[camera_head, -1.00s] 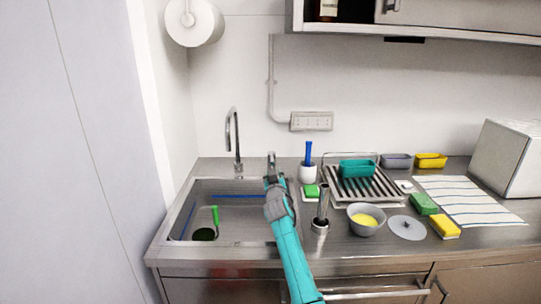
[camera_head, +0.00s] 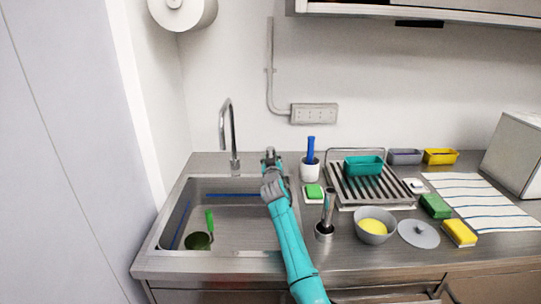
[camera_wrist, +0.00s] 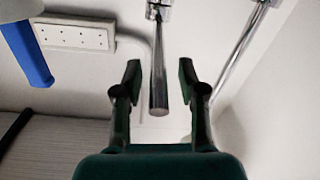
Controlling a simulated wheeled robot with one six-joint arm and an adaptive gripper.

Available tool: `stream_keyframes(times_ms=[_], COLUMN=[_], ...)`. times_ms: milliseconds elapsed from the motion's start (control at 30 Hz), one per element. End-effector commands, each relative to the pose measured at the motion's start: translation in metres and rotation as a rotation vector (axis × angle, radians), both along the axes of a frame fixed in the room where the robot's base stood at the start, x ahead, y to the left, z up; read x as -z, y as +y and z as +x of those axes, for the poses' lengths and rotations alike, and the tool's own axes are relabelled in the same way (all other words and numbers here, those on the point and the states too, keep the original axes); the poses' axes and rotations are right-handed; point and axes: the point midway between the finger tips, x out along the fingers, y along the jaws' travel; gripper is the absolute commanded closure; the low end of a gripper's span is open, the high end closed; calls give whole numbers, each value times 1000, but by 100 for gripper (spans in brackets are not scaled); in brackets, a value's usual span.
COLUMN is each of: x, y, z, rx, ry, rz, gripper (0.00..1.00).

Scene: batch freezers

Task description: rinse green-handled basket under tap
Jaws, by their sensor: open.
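The green-handled basket (camera_head: 198,241) rests at the front left of the sink (camera_head: 232,262), its bright green handle (camera_head: 209,221) sticking up. The tap (camera_head: 233,140) stands behind the sink, its spout curving over. My gripper (camera_head: 270,155) is at the back right of the sink, to the right of the tap and far from the basket. In the wrist view my gripper (camera_wrist: 158,75) is open. A short metal rod (camera_wrist: 158,85) shows between its fingers, with no visible contact; it may be the tap's lever. The basket is not in the wrist view.
Right of the sink are a white cup (camera_head: 310,170) with a blue-handled brush, a green sponge (camera_head: 314,191), a grey bowl (camera_head: 372,238) and a drying rack (camera_head: 350,192) holding a teal tub (camera_head: 363,166). A wall socket (camera_head: 314,113) is behind.

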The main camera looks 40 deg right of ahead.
Motion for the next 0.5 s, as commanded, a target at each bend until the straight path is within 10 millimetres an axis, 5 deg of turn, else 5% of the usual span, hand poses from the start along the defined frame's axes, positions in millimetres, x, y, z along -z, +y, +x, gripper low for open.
stream_keyframes(times_ms=[300, 433, 500], x=[0, 1, 1], y=[0, 0, 0], z=[1, 0, 0], rx=[0, 0, 0], ry=[1, 1, 1], rz=[1, 1, 1], gripper=[62, 94, 100])
